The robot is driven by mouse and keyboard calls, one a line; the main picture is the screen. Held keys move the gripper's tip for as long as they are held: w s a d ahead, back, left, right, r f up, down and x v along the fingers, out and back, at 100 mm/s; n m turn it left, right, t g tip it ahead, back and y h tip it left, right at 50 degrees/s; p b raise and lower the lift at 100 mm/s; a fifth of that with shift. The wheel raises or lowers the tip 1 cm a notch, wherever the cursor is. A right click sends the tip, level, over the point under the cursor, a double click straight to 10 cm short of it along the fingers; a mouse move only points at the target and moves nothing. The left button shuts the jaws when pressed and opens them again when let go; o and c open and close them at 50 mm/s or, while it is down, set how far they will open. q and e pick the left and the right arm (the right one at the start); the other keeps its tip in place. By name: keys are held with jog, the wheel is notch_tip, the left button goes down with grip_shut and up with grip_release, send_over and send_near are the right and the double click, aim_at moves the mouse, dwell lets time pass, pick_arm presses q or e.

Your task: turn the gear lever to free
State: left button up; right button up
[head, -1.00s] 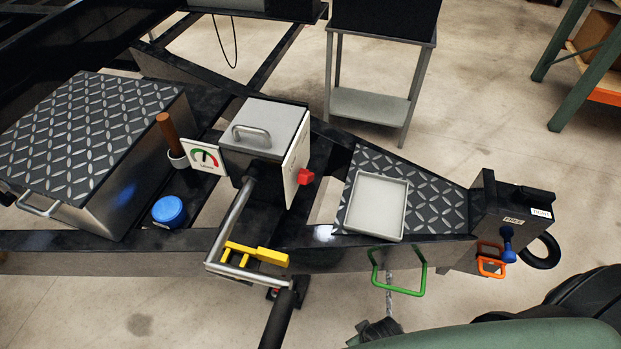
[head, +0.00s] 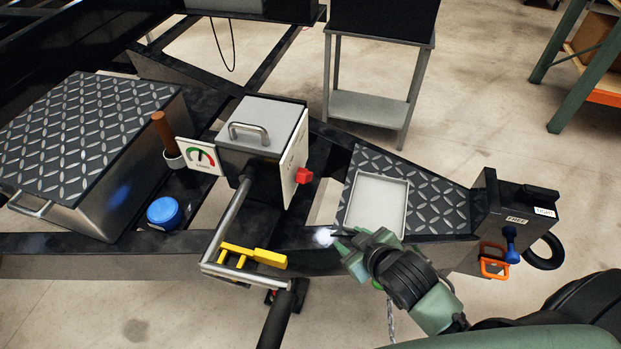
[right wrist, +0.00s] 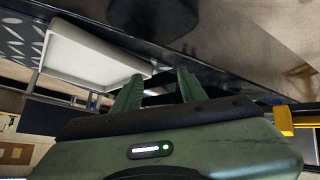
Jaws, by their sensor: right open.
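A small blue lever (head: 511,243) hangs on the front of the dark box (head: 487,205) at the frame's right end, below a label reading FREE; a second label beside it looks like TIGHT. A red knob (head: 303,176) sticks out of the white plate on the right side of the grey winch box (head: 262,130); any marks on that plate are unreadable. I cannot tell which of the two is the gear lever. My green right gripper (head: 343,241) is open and empty, between them, near the frame's front rail. In the right wrist view its fingers (right wrist: 158,92) stand apart. My left gripper is out of view.
A grey tray (head: 377,205) lies on the tread plate just beyond my right gripper. The crank with yellow catch (head: 254,256) juts forward left of it. An orange shackle (head: 494,268) and a black ring (head: 545,253) are by the right box.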

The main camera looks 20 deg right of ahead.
aim_at(308, 179)
jog(key=w+r+n+t+y, duration=0.1)
jog(key=w+r+n+y, duration=0.2)
jog(key=w+r+n+t+y, duration=0.1)
jog(key=w+r+n+y, duration=0.2)
jog(key=n+y, duration=0.1)
jog(key=w+a+r+n+t+y, duration=0.1)
jog(key=w+r+n+t+y, duration=0.1)
jog(key=w+r+n+y, duration=0.1)
jog(key=shift+w+r+n+y, duration=0.1)
jog(key=shift+w+n+y, duration=0.2)
jog(key=shift+n, duration=0.4)
jog(key=a+n+g+y, duration=0.1)
jog(key=w+a+r+n+g+y+p, duration=0.1)
jog(key=a+n, duration=0.1)
jog(key=a+r+n+g+y, duration=0.1)
jog(key=a, duration=0.1)
jog(key=shift+w+a+y+p, duration=0.1)
jog(key=shift+w+y+p, duration=0.25)
jog(key=shift+y, duration=0.05)
grip_shut()
dwell(0.4)
